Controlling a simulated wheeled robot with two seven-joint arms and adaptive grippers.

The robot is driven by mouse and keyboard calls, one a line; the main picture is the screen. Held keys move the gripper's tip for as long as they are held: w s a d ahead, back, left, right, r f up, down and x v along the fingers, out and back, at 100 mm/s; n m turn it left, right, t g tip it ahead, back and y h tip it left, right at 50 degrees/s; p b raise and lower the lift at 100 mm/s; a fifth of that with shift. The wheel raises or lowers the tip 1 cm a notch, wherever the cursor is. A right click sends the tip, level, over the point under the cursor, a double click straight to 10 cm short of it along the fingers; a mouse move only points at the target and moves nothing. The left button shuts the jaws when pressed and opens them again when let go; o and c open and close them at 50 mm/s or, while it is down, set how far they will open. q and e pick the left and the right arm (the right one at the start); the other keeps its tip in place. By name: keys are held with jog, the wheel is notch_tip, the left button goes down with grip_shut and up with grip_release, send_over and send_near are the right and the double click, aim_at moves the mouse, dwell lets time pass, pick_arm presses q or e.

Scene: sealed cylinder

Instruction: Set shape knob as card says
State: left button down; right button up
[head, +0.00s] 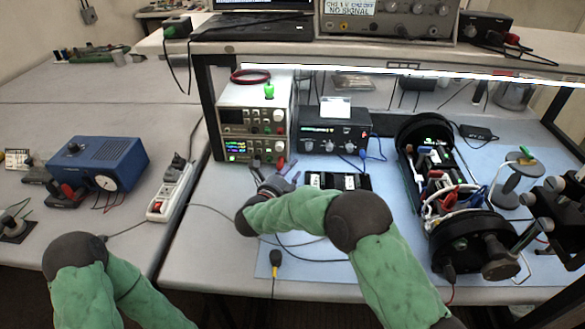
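A white card (336,107) stands on top of a black box instrument (327,138) with a small green display. Its writing is too small to read. The instrument's front has several knobs, including one at its left (308,146) and one right of centre (350,147); I cannot tell which is the shape knob or where it points. My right gripper (284,177) is low in front of the instruments, left of the black box and apart from its knobs. Its fingers are small and partly hidden, so their opening is unclear. My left arm shows at bottom left; its gripper is out of view.
A beige instrument stack (250,122) stands left of the black box. A black cylindrical assembly (436,165) with wires lies open at right. A dark tray (338,181) lies before the box. A power strip (171,189) and blue meter (103,163) are at left. A shelf overhangs.

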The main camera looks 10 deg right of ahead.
aim_at(308, 148)
jog(key=r+m+p, duration=0.1)
jog(key=d+r+m+y+p, duration=0.1)
jog(key=p, duration=0.1)
jog(key=shift+w+d+r+m+g, duration=0.1)
jog(key=shift+w+d+m+g, duration=0.05)
jog(key=shift+w+m+g, duration=0.25)
jog(key=shift+d+y, duration=0.1)
jog(key=shift+y, duration=0.2)
jog(key=shift+w+d+m, duration=0.1)
jog(key=shift+w+m, duration=0.15)
jog(key=shift+m, duration=0.05)
jog(key=x, duration=0.3)
jog(key=b+x, duration=0.1)
jog(key=x, duration=0.2)
jog(key=b+x, duration=0.1)
jog(key=x, duration=0.2)
jog(key=shift+f, duration=0.35)
jog(key=shift+w+d, duration=0.3)
jog(key=shift+w, duration=0.25)
jog(key=shift+c, duration=0.3)
